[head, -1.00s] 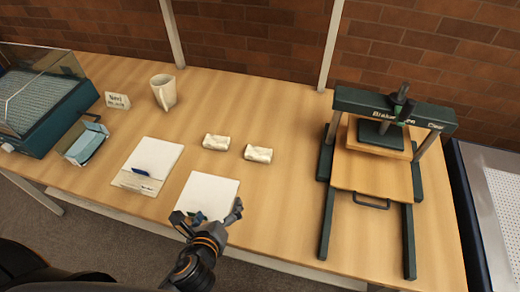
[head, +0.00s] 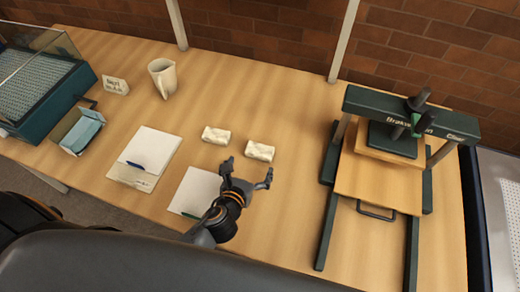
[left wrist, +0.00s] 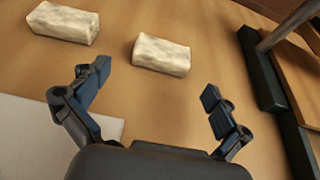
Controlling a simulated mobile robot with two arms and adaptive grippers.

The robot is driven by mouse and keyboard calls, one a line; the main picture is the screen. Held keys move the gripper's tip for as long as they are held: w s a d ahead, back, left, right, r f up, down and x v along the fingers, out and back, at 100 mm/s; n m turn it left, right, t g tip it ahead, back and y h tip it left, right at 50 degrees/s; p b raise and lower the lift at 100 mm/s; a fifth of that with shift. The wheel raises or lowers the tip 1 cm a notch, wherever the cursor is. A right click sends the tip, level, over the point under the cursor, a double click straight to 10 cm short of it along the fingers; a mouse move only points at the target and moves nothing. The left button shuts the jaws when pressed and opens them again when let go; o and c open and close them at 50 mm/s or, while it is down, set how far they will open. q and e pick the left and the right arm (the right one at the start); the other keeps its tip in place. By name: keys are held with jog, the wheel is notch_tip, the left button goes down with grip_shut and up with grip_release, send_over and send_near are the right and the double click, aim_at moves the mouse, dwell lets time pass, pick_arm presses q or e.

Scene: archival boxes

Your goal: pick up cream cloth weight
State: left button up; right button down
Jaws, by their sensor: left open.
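Two cream cloth weights lie on the wooden table in the head view. One is the left weight (head: 216,135), the other is the right weight (head: 260,151), a small gap apart. My left gripper (head: 247,172) is open and empty, just short of the right weight. In the left wrist view the right weight (left wrist: 161,54) lies ahead, between and beyond the spread fingertips (left wrist: 156,83). The left weight (left wrist: 64,22) shows at upper left, outside the left finger. Neither weight is touched. My right gripper is not in view.
A dark green press (head: 392,150) stands to the right. Paper sheets (head: 196,191) and a pad (head: 152,148) lie to the left. Table between weights and press is clear.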

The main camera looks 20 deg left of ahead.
aim_at(258, 157)
pick_arm(q)
jog(key=shift+w+f, duration=0.2)
jog(key=shift+w, duration=0.3)
jog(key=shift+w+f, duration=0.1)
jog(key=shift+w, duration=0.1)
jog(key=x, duration=0.4)
jog(key=shift+w+d+f, duration=0.1)
jog(key=shift+d+f, duration=0.05)
jog(key=shift+d, duration=0.05)
jog(key=shift+w+f, duration=0.15)
jog(key=shift+w, duration=0.15)
jog(key=shift+c, duration=0.2)
jog(key=c, duration=1.1)
jog(key=shift+c, duration=1.2)
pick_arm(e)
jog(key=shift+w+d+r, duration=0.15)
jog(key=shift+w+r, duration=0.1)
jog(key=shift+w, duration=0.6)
